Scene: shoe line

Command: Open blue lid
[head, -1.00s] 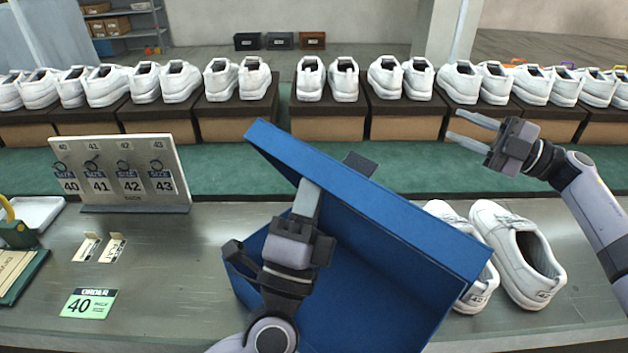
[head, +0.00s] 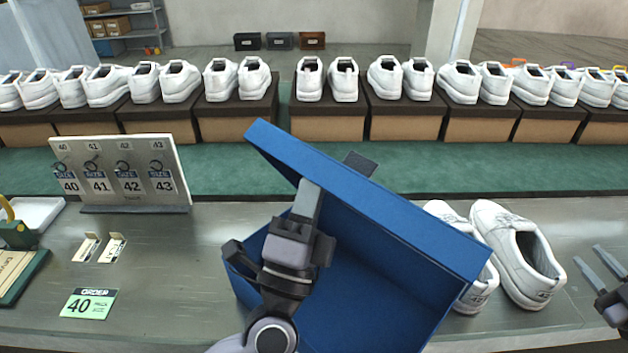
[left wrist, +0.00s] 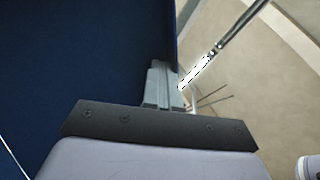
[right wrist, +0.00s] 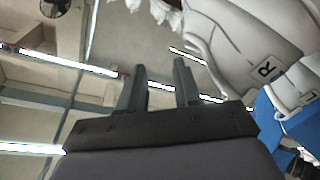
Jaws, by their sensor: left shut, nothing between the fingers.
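The blue lid (head: 380,195) stands raised and tilted above the blue box (head: 350,290), which is open toward me. My left gripper (head: 309,195) is shut and empty, with its fingers against or just beside the inner face of the lid; contact is hard to tell. In the left wrist view the lid's blue surface (left wrist: 70,60) fills the left side, next to the shut fingers (left wrist: 165,85). My right gripper (head: 605,265) is open and empty at the right edge, right of the white shoes; its parted fingers show in the right wrist view (right wrist: 160,90).
A pair of white shoes (head: 518,255) stands right of the box, partly behind it. Shoes on boxes (head: 330,80) line the back.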

